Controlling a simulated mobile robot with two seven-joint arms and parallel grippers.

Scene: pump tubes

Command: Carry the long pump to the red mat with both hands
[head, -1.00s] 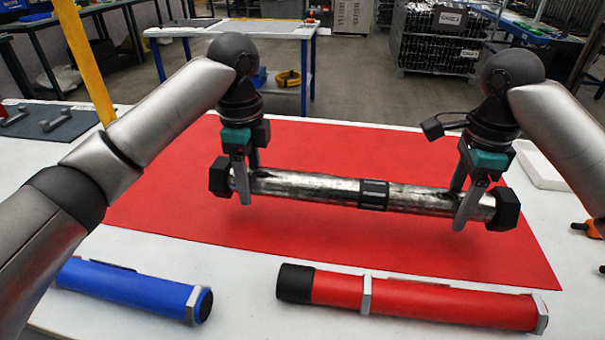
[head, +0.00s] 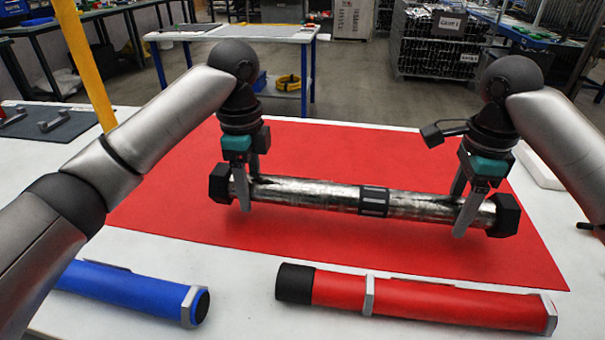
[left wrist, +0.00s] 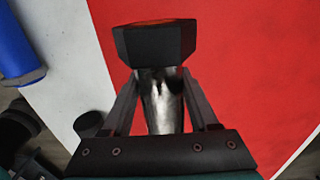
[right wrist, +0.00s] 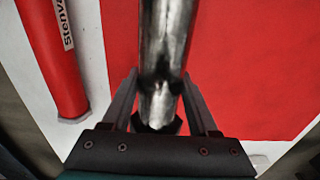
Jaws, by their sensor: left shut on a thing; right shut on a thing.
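The long pump (head: 320,195) is a worn silver tube with black hex ends and a dark band in the middle. It lies level over the red mat (head: 330,145) in the head view; whether it touches the mat is hard to tell. My left gripper (head: 246,190) is shut on the tube beside its left black end. My right gripper (head: 466,212) is shut on it near its right end. In the left wrist view the tube (left wrist: 162,105) runs between the fingers, with the black end beyond. In the right wrist view the tube (right wrist: 165,60) also passes between the fingers.
A blue pump (head: 130,288) and a red pump (head: 420,302) lie on the white table (head: 235,290) in front of the mat. A dark mat with metal parts (head: 50,125) is at the left. A white tray (head: 535,165) sits at the right.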

